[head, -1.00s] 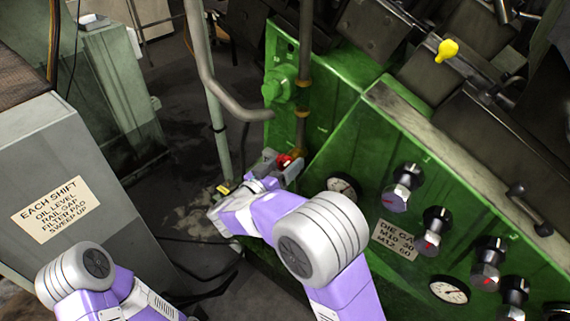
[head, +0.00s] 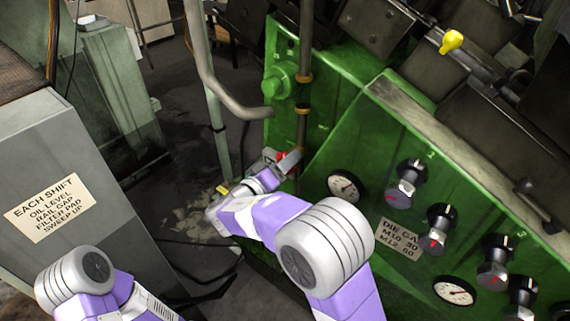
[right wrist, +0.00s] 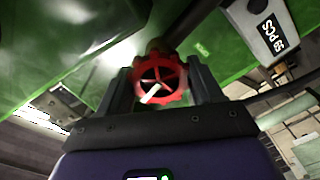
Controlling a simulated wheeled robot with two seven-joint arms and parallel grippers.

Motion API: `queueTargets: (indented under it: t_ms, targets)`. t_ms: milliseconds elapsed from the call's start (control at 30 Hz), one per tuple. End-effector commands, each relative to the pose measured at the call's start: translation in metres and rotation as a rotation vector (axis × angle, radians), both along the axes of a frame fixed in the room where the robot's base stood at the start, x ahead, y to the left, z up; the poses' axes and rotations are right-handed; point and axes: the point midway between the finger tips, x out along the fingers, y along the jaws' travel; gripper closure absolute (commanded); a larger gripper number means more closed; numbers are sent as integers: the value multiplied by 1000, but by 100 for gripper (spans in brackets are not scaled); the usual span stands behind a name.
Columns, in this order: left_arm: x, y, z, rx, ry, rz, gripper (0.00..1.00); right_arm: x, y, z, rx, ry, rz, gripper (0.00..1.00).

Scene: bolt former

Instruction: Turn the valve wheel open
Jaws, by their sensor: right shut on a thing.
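The red valve wheel (right wrist: 157,73) fills the space between my right gripper's fingers in the right wrist view. It has spokes, and a pale mark lies across its lower part. My right gripper (head: 282,161) is shut on the wheel, with one finger on each side of the rim. In the head view only a little red of the wheel shows between the fingers, against the green machine (head: 345,130). My left gripper is outside the head view; only part of my left arm shows at lower left.
A vertical pipe (head: 305,60) runs down the green machine just above the wheel. A bent grey pipe (head: 215,85) stands to its left. Gauges (head: 344,185) and black knobs (head: 408,184) sit to the right. A grey cabinet (head: 35,150) with a sign stands at left.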

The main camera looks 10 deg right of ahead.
Motion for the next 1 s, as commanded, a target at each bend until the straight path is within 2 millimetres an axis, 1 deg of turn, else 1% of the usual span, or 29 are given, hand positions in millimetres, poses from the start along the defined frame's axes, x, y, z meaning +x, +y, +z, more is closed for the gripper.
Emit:
queueTargets:
  t_ms: [233,467,767,1000]
  targets:
    - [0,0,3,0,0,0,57,0,0,0,-146,188,-1,65]
    - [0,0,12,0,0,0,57,0,0,0,-281,362,0,65]
    - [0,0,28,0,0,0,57,0,0,0,-456,588,-1,65]
    - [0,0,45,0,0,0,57,0,0,0,-597,767,0,65]
